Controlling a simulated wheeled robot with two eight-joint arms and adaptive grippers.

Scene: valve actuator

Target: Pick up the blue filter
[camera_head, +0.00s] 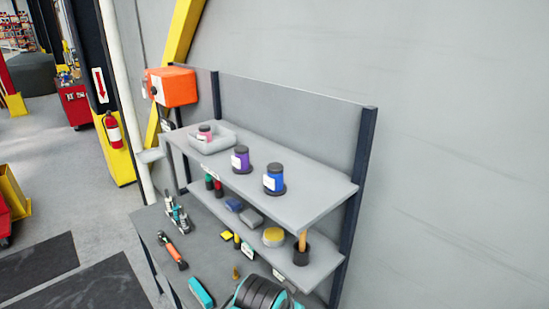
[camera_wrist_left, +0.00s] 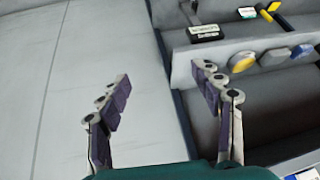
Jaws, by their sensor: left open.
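The blue filter (camera_head: 273,179) is a blue cylinder with a black lid, a black base and a white label. It stands upright on the top shelf (camera_head: 318,192), toward its right end. I cannot make it out in the left wrist view. My left gripper (camera_wrist_left: 162,88) is open and empty in the left wrist view, with its two jointed fingers well apart. The grey wall and the shelf unit lie beyond the fingers. I cannot make out my left gripper in the head view. My right gripper is in neither view.
A purple filter (camera_head: 240,160) stands left of the blue one. A pink one (camera_head: 205,133) sits in a grey tray (camera_head: 225,139). The lower shelf holds a blue block (camera_head: 233,205), a yellow round item (camera_head: 273,237) and a dark cup (camera_head: 301,255). A dark post (camera_head: 361,160) rises behind the right end.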

